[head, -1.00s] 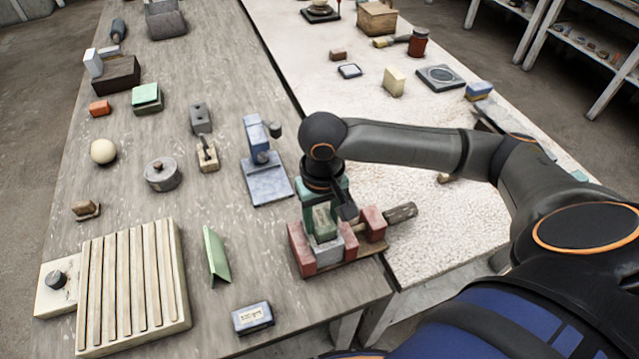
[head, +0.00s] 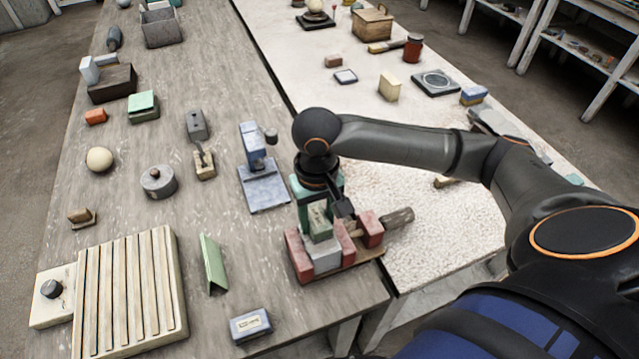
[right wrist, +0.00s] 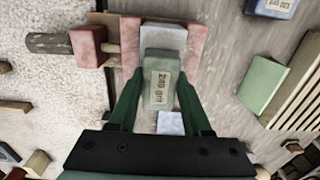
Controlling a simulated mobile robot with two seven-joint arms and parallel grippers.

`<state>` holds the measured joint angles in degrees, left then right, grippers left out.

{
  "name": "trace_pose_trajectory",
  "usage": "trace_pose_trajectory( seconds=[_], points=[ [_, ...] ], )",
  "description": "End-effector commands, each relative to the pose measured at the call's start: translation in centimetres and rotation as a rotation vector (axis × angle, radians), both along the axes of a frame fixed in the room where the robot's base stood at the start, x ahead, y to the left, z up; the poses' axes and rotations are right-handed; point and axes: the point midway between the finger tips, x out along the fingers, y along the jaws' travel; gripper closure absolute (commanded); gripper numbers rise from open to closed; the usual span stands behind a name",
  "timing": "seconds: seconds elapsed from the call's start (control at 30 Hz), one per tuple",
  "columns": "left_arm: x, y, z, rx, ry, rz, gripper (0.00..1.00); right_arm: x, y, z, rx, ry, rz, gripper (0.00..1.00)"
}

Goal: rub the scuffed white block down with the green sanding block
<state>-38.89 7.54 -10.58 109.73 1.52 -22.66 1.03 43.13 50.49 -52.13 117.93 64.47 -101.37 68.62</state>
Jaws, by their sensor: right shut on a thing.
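My right gripper (head: 318,207) is shut on the green sanding block (head: 320,222), whose paper label also shows in the right wrist view (right wrist: 159,88). The gripper points down over the vise. The scuffed white block (head: 323,256) sits between the red vise jaws (head: 298,257), and its near part shows pale in the right wrist view (right wrist: 164,37). The sanding block is over the white block's far part and hides it. I cannot tell for sure whether the two touch. My left gripper is not in view.
A wooden-handled screw (head: 397,219) sticks out right of the vise. A blue stand (head: 263,185) is close behind it. A green angled piece (head: 214,263), a labelled blue box (head: 250,323) and a slatted wooden board (head: 130,290) lie left. The pale tabletop (head: 430,240) right of the vise is mostly clear.

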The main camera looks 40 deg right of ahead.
Motion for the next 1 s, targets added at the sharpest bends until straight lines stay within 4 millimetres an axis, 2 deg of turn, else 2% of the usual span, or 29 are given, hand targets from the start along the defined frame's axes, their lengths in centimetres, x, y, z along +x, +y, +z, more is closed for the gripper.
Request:
trace_pose_trajectory(
  seconds=[0.23, 0.53, 0.83, 1.0],
  points=[
    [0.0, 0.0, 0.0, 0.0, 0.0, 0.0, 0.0, 0.0, 0.0, 0.3, 0.001, -0.002, 0.0, 1.0],
    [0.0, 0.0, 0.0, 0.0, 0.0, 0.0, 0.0, 0.0, 0.0, 2.5, 0.001, -0.001, 0.001, 1.0],
    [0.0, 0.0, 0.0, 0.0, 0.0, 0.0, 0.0, 0.0, 0.0, 2.7, 0.002, -0.001, 0.001, 1.0],
    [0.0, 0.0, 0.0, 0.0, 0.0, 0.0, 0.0, 0.1, 0.1, 4.4, 0.003, -0.005, 0.001, 1.0]
  ],
)
